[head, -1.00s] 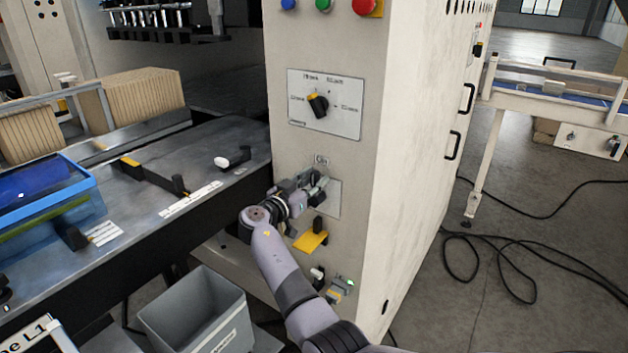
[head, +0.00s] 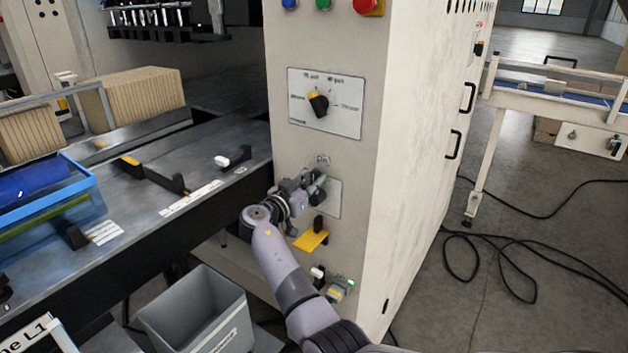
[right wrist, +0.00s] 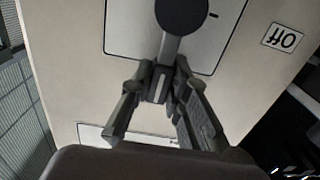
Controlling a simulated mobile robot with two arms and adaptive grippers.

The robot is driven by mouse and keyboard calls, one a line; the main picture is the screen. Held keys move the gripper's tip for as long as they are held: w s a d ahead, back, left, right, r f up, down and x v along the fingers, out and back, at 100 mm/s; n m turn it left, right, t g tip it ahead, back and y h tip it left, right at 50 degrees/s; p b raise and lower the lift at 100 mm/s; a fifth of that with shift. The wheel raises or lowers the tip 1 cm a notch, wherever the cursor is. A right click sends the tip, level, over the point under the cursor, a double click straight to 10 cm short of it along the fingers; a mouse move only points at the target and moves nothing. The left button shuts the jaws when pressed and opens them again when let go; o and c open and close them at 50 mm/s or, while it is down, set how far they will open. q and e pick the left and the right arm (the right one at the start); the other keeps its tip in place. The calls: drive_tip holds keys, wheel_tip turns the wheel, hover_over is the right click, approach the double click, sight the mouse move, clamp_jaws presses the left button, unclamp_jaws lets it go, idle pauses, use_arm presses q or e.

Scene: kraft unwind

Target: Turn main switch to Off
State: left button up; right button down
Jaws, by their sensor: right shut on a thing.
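The main switch (head: 319,184) is a dark rotary handle on a pale plate on the front of the beige cabinet. In the right wrist view its round dark hub (right wrist: 181,13) is at the top, and its handle runs down to my fingers. My right gripper (head: 309,189) is at the switch; in the right wrist view its fingers (right wrist: 162,85) are shut on the handle's end. A small label (head: 322,159) sits above the switch. My left gripper is not in view.
A selector knob (head: 318,103) on a white plate is above the switch. A yellow part (head: 311,241) and a grey-green connector (head: 341,288) are below it. A grey bin (head: 198,315) stands at lower left, beside the machine table (head: 150,215). Cables (head: 490,260) lie on the floor at right.

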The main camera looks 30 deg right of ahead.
drive_tip(key=shift+w+a+f+n+b, duration=0.1)
drive_tip(key=shift+w+n+b, duration=0.3)
drive_tip(key=shift+n+b, duration=0.45)
drive_tip(key=w+a+f+n+b, duration=0.1)
drive_tip(key=w+f+n+b, duration=0.1)
drive_tip(key=n, duration=0.6)
drive_tip(key=w+a+f+n+b, duration=0.1)
drive_tip(key=w+f+n+b, duration=0.2)
drive_tip(key=n, duration=0.5)
drive_tip(key=shift+w+a+f+b, duration=0.15)
drive_tip(key=shift+f+b, duration=0.35)
drive_tip(key=shift+b, duration=0.85)
drive_tip(key=shift+f+n, duration=0.1)
drive_tip(key=shift+n, duration=0.25)
drive_tip(key=c, duration=1.5)
unclamp_jaws()
drive_tip(key=shift+a+f, duration=0.1)
